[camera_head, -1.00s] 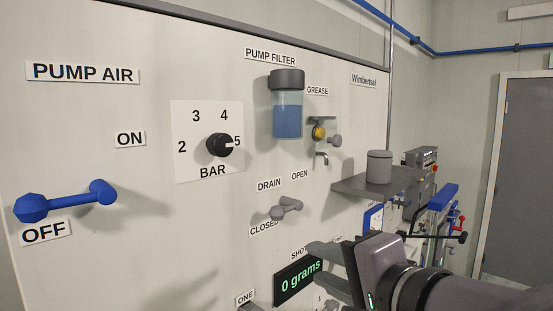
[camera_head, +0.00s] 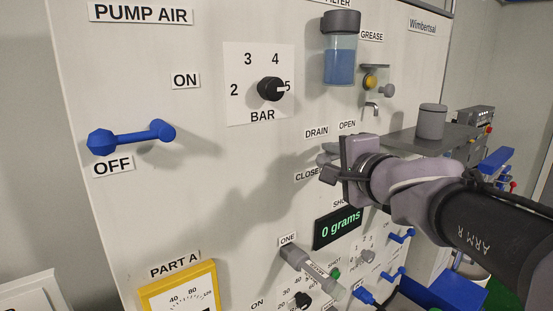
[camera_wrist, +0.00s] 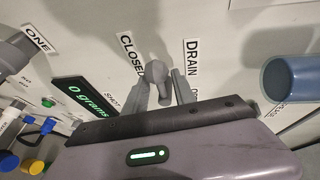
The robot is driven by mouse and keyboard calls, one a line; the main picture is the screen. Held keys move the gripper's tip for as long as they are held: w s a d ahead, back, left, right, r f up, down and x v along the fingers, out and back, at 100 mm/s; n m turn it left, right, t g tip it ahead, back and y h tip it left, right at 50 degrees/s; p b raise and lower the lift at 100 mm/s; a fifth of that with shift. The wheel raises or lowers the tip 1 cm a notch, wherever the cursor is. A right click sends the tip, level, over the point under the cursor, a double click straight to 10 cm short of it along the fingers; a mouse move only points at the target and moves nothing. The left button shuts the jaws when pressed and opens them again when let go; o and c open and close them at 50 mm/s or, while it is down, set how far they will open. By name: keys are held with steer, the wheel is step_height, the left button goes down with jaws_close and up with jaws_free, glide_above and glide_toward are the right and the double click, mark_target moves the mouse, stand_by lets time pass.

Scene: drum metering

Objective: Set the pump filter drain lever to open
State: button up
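The pump filter drain lever is a small grey handle (camera_wrist: 155,72) on the white panel. In the wrist view it stands between the two fingers of my gripper (camera_wrist: 164,92), near the CLOSED label (camera_wrist: 132,55) and the DRAIN label (camera_wrist: 191,58). The fingers are apart, one on each side, and I cannot tell whether either touches it. In the head view my gripper (camera_head: 328,161) reaches the panel below the DRAIN label and mostly hides the lever. The OPEN label (camera_head: 347,126) is to the upper right. The filter bowl (camera_head: 340,62) with blue liquid hangs above.
A grey shelf (camera_head: 405,140) with a grey canister (camera_head: 432,120) juts out right of the lever. The grams display (camera_head: 338,228) is below. The blue pump air lever (camera_head: 132,136) and the bar knob (camera_head: 271,89) are to the left.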

steer(key=shift+w+a, duration=0.1)
steer(key=shift+w, duration=0.2)
jaws_close()
steer(key=shift+d, duration=0.2)
steer(key=shift+f, duration=0.25)
stand_by(0.8)
